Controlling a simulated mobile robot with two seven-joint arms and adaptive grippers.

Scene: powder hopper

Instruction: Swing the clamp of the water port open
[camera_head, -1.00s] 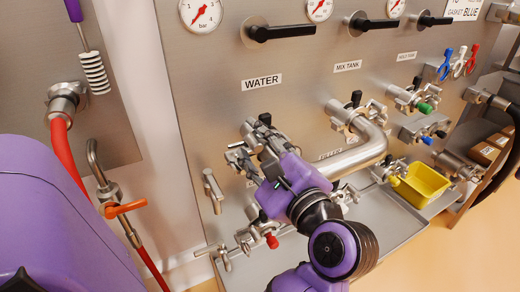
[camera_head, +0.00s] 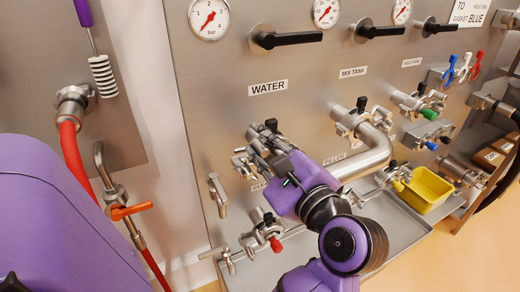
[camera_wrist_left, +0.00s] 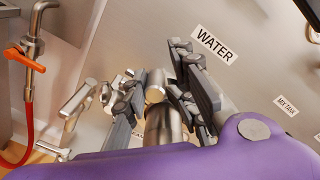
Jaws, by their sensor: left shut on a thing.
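The water port (camera_head: 262,140) is a metal fitting on the steel panel below the WATER label (camera_head: 268,88). Metal clamp parts (camera_head: 243,163) show at its left side. My left gripper (camera_head: 260,150) reaches it from the lower right, its purple body (camera_head: 300,185) hiding part of the fitting. In the left wrist view, the dark fingers (camera_wrist_left: 160,85) stand either side of a round metal piece (camera_wrist_left: 155,118) and are shut on part of the clamp. I cannot tell exactly which part, or how far the clamp is open. My right gripper is not in view.
A bent pipe (camera_head: 370,155) at the mix tank port lies close right of my gripper. A steel tray (camera_head: 395,225) holds a yellow bin (camera_head: 424,188). A red hose (camera_head: 70,150) hangs at the left.

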